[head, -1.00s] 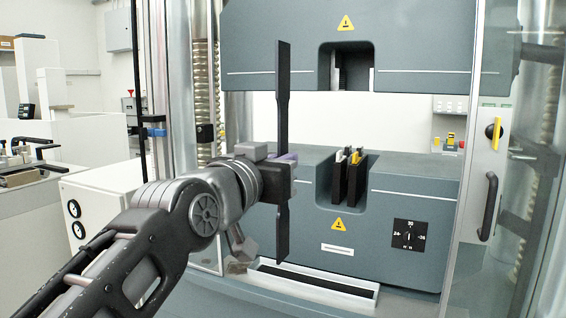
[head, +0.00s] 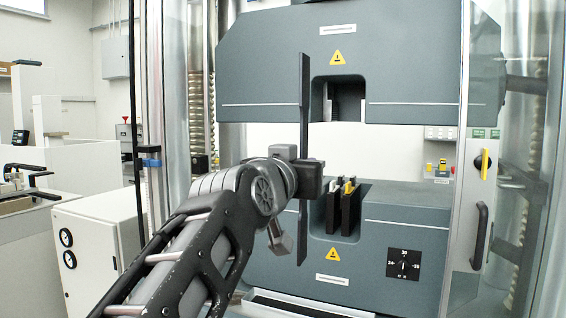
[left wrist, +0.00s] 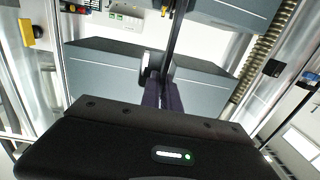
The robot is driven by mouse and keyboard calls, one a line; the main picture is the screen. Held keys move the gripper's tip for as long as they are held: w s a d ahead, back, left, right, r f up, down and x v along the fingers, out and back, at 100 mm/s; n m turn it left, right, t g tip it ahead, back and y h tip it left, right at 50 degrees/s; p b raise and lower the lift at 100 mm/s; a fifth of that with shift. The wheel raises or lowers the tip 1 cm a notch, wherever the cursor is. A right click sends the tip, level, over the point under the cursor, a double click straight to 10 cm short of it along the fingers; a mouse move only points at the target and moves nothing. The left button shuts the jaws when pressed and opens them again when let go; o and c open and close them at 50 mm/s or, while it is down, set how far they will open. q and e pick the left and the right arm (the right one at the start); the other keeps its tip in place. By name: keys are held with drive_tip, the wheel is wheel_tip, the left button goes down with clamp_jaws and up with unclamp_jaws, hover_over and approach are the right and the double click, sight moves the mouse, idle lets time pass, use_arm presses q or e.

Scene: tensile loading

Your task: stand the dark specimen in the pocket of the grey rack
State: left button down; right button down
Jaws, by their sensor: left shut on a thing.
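The dark specimen (head: 305,95) is a long thin bar, held upright in front of the testing machine. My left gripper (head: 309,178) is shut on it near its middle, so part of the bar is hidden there. In the left wrist view the specimen (left wrist: 179,35) rises from between the dark purplish fingers (left wrist: 162,95). In the head view the bar stands just left of the lower grip jaws and of the upper head's recess. I cannot make out the grey rack or its pocket in these frames. My right gripper is not in view.
The machine has an upper head (head: 420,80) and a lower block (head: 400,215) with black jaws (head: 350,208) in its slot. A pale-edged tray (head: 290,308) is cut off at the bottom. A clear door with a handle (head: 480,235) stands right; a white cabinet (head: 95,250) stands left.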

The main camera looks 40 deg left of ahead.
use_arm(q)
drive_tip(key=w+d+f+m+h+p, duration=0.1)
drive_tip(key=w+d+f+p, duration=0.15)
drive_tip(key=w+f, duration=0.55)
drive_tip(key=w+d+f+h+p, duration=0.1)
drive_tip(key=w+d+f+p, duration=0.15)
drive_tip(key=w+f, duration=0.6)
drive_tip(key=d+f+m+h+p, duration=0.1)
drive_tip(key=d+f, duration=0.3)
drive_tip(key=f, duration=0.4)
drive_tip(key=d+f+m+t+h+p, duration=0.1)
drive_tip(key=d+f+h+p, duration=0.1)
drive_tip(key=d+f, duration=0.3)
drive_tip(key=d+f+m+h+p, duration=0.1)
drive_tip(key=d+f, duration=0.4)
drive_tip(key=f, duration=0.8)
drive_tip(key=shift+s+d+f+h+p, duration=0.2)
drive_tip(key=shift+s+d+h+p, duration=0.05)
drive_tip(key=shift+s+h+p, duration=0.15)
drive_tip(key=shift+w+d, duration=0.1)
